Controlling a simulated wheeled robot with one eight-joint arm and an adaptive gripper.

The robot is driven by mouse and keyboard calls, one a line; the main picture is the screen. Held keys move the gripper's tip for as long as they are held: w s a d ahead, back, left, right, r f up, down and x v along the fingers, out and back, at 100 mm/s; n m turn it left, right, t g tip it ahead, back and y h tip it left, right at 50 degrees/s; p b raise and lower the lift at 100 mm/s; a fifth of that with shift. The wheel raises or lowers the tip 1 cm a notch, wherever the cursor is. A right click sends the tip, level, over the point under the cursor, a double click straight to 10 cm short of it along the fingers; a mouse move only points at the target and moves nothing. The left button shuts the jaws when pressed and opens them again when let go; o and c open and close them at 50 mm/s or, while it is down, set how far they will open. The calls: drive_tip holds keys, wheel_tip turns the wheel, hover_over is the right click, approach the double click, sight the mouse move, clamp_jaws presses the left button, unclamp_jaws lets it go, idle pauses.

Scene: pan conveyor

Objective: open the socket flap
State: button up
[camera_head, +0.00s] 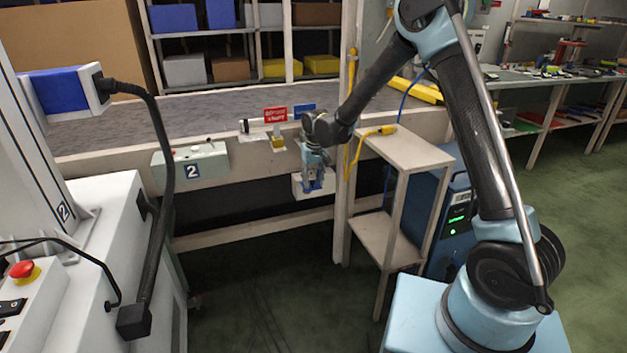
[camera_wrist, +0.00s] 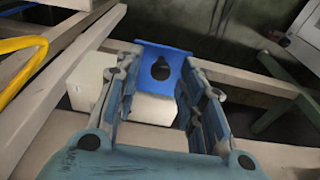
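A white socket box (camera_head: 298,184) hangs below the front of the conveyor; its white body also shows in the wrist view (camera_wrist: 155,109).
A beige post and rail run beside the box. The floor in front is clear.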

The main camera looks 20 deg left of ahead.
wheel_tip(320, 180, up, 12)
drive_tip(key=s+d, duration=0.1)
drive_tip(key=shift+s+d, duration=0.15)
idle(0.6)
drive_tip(key=shift+f, duration=0.1)
